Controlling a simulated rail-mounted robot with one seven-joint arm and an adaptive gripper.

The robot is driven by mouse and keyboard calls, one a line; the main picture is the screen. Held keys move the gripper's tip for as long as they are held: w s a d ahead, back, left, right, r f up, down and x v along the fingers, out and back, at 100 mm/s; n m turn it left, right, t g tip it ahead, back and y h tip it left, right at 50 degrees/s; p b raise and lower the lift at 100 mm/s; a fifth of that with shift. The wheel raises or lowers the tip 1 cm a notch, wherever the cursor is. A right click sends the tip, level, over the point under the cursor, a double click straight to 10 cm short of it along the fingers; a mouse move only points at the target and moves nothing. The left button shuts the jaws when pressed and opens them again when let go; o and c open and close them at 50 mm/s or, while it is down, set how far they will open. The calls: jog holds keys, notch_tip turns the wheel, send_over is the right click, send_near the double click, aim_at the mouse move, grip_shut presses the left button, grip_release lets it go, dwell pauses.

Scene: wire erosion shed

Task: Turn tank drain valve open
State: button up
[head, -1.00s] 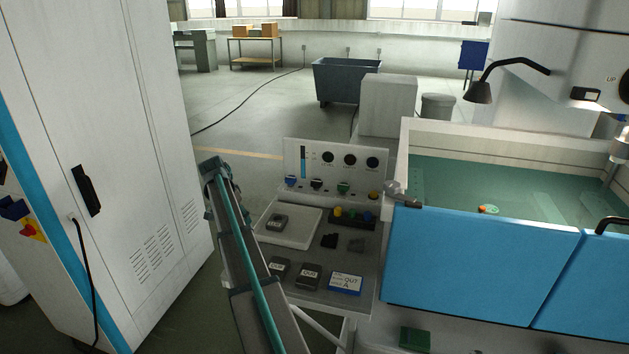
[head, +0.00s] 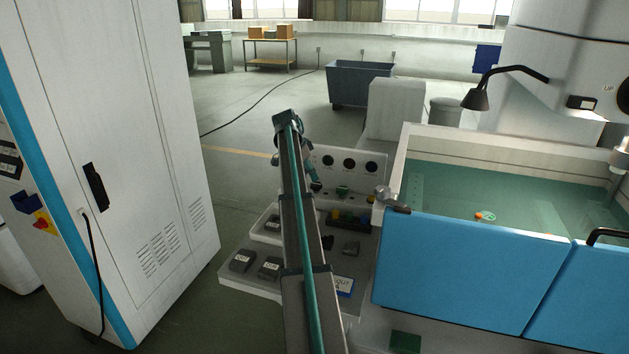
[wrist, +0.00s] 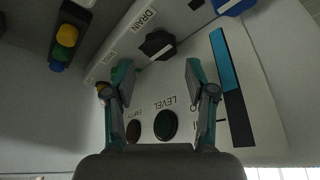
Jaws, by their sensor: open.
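The valve panel (head: 362,162) stands at the back of the bench in the head view and carries dark round gauges and a row of coloured knobs. In the wrist view a black knob (wrist: 157,44) sits beside the label "DRAIN" (wrist: 145,20). The black knob lies just beyond and between my two fingertips, apart from them as far as I can tell. My gripper (wrist: 158,74) is open and empty in front of the panel. A blue knob (wrist: 232,5) is at the top right edge. My left finger partly hides another knob.
In the wrist view a gauge marked "LEVEL" (wrist: 166,126) and a blue-and-black level strip (wrist: 229,85) are close by. A tall white cabinet (head: 150,190) is at left.

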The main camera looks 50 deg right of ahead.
aim_at(315, 184)
jog(key=shift+p+x, duration=0.5)
jog(key=shift+x, duration=2)
jog(key=c, duration=0.9)
